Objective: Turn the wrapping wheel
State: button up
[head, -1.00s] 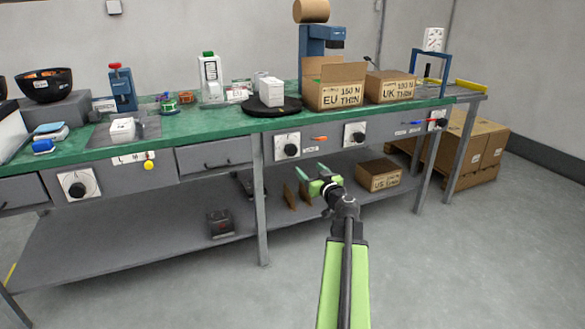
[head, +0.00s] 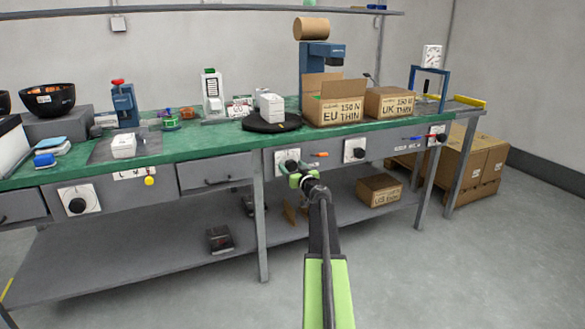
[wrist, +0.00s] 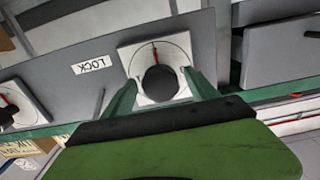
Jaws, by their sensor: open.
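A black round knob (wrist: 160,84) sits on a square white dial plate with a red mark, on the grey front panel of the bench; in the head view its plate (head: 280,158) is partly behind my gripper. My gripper (head: 294,168) is open, with green fingers. In the wrist view the fingers (wrist: 162,86) stand on either side of the knob, and I cannot tell whether they touch it. A black round turntable (head: 257,126) with a white box (head: 271,108) on it stands on the bench above this knob.
Other dials are on the bench front, left (head: 79,200) and right (head: 355,151). An orange lever (head: 319,155) is just right of the knob. A LOCK label (wrist: 90,65) is beside the dial. Cartons (head: 340,102) stand on the green bench top; a lower shelf (head: 150,250) lies below.

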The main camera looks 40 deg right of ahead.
jog(key=shift+w+d, duration=0.1)
jog(key=shift+w, duration=0.15)
jog(key=shift+c, duration=0.2)
jog(key=c, duration=1.2)
jog(key=shift+d, duration=0.15)
jog(key=shift+c, duration=0.5)
